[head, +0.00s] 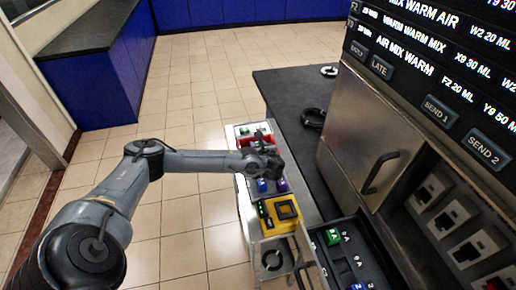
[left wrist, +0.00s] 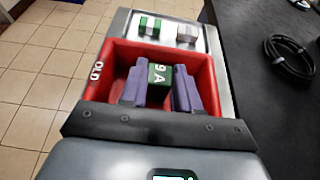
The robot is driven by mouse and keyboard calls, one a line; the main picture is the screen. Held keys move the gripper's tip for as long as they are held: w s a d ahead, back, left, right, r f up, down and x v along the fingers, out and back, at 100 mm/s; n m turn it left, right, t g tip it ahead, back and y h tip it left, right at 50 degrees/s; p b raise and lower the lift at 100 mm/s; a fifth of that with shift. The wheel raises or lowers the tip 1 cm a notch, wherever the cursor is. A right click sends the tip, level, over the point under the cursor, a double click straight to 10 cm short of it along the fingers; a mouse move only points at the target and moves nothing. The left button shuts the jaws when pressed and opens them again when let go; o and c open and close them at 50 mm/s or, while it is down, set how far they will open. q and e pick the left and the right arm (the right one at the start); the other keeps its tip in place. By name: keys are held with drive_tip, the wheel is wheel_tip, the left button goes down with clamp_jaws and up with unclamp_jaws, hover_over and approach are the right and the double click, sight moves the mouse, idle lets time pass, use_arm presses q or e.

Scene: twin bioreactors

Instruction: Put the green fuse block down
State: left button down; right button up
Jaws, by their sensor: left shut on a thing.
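My left gripper (head: 268,160) is at the red bin on the narrow bench in the head view. In the left wrist view its two purple fingers (left wrist: 158,92) are shut on the green fuse block (left wrist: 158,82), which has white characters on its face. The block is between the fingers, over or inside the red bin (left wrist: 108,75) marked "OLD". I cannot tell whether it touches the bin floor. In the head view the gripper hides the block and most of the bin (head: 241,141). My right gripper is not in view.
Beyond the bin are a green block (left wrist: 150,25) and a pale block (left wrist: 187,33). Nearer in the head view are blue and purple blocks (head: 263,185) and a yellow fixture (head: 267,212). A steel cabinet (head: 350,125) stands right. A black cable coil (head: 313,118) lies on the dark counter.

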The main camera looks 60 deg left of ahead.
use_arm(q)
drive_tip(key=shift+f, duration=0.25)
drive_tip(key=shift+f, duration=0.1)
drive_tip(key=shift+f, duration=0.2)
drive_tip(key=c, duration=0.7)
unclamp_jaws()
drive_tip(key=shift+r, duration=0.1)
drive_tip(key=shift+c, duration=0.2)
drive_tip(key=shift+r, duration=0.2)
drive_tip(key=p+v, duration=0.2)
drive_tip(key=v, duration=1)
